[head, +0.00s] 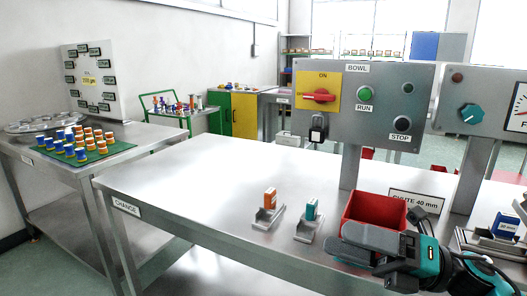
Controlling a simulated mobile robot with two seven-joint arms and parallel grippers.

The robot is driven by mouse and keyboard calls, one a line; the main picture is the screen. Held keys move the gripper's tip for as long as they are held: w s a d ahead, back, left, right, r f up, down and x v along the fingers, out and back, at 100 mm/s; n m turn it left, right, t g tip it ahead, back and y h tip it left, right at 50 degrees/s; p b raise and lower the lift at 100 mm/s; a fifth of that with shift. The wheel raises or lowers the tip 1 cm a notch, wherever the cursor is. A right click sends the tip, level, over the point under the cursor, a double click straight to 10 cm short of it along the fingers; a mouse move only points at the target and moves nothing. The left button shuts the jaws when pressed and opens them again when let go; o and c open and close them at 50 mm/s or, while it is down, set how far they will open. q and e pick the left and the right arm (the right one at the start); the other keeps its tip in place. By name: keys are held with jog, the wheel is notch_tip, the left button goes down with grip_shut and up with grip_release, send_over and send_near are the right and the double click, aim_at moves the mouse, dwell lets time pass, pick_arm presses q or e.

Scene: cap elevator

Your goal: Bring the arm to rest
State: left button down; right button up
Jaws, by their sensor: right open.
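My right gripper (342,240) is at the lower right of the head view, low over the steel table (210,190). Its dark grey fingers point left and are apart, with nothing seen between them. The teal and black right arm (430,262) comes in from the lower right corner. The gripper is in front of a red bin (374,211) and hides its lower part. I cannot tell whether it touches the bin or the table. My left gripper and arm are out of view.
An orange block (270,198) and a teal block (311,209) stand in small metal holders left of the gripper. A control panel (340,130) with a red switch rises behind. A blue block (505,226) is at right. The table's left part is clear.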

jog(key=w+d+f+m+t+h, duration=0.1)
jog(key=d+f+m+t+h, duration=0.1)
jog(key=f+m+t+h, duration=0.9)
jog(key=w+d+f+m+t+h, duration=0.15)
jog(key=f+m, duration=0.55)
jog(key=m, duration=0.9)
jog(key=s+f+m+g+h, duration=0.6)
jog(key=s+f+m, duration=0.4)
jog(key=f, duration=0.7)
jog(key=s, duration=0.3)
jog(key=shift+s+d+f+m, duration=0.2)
jog(key=shift+d+f+m, duration=0.05)
jog(key=shift+f+m, duration=0.15)
jog(key=shift+r, duration=0.1)
